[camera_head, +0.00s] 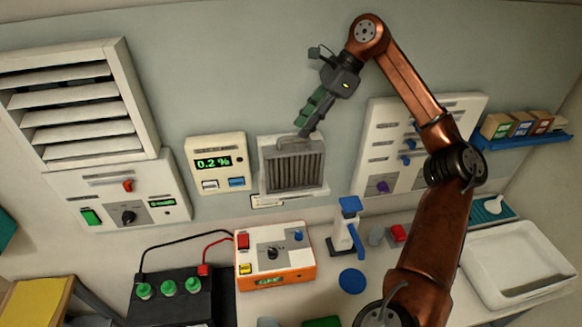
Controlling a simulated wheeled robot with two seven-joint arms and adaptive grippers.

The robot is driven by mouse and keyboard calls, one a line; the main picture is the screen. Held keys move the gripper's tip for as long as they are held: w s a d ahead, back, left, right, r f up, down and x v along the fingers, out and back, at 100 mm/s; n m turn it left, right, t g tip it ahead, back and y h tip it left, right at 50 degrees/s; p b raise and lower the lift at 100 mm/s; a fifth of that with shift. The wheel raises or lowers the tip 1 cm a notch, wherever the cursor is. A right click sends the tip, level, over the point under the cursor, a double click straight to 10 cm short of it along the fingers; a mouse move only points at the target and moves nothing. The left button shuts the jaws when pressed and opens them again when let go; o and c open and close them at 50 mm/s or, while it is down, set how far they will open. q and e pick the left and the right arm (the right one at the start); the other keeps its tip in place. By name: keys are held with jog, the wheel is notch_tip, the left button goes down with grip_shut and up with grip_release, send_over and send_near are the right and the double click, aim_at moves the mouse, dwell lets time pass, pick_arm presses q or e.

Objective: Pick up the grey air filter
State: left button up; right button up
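The grey air filter (292,169) stands upright in a pale holder (263,183) on the back wall, its pleated front facing me. A grey handle or top edge (294,143) shows above the pleats. My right gripper (307,130) reaches down from the upper right, with its fingertips at the top of the filter. The fingers are seen nearly edge-on and overlap, so I cannot tell whether they are closed on it. My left gripper is not in view.
A 0.2 % meter (216,162) hangs left of the filter, and a switch panel (376,150) right of it. Below stand an orange-and-white charger (275,258), a black battery (172,303) and a blue-topped stand (347,232). A white tray (515,262) is at right.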

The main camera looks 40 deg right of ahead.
aim_at(294, 138)
jog(key=x, duration=0.3)
jog(key=shift+s+a+f, duration=0.15)
jog(key=shift+a+f, duration=0.05)
jog(key=shift+a, duration=0.35)
jog(key=shift+w+a+f, duration=0.25)
jog(key=shift+a+f, duration=0.05)
jog(key=shift+f, duration=0.25)
grip_shut()
jog(key=shift+r, duration=0.1)
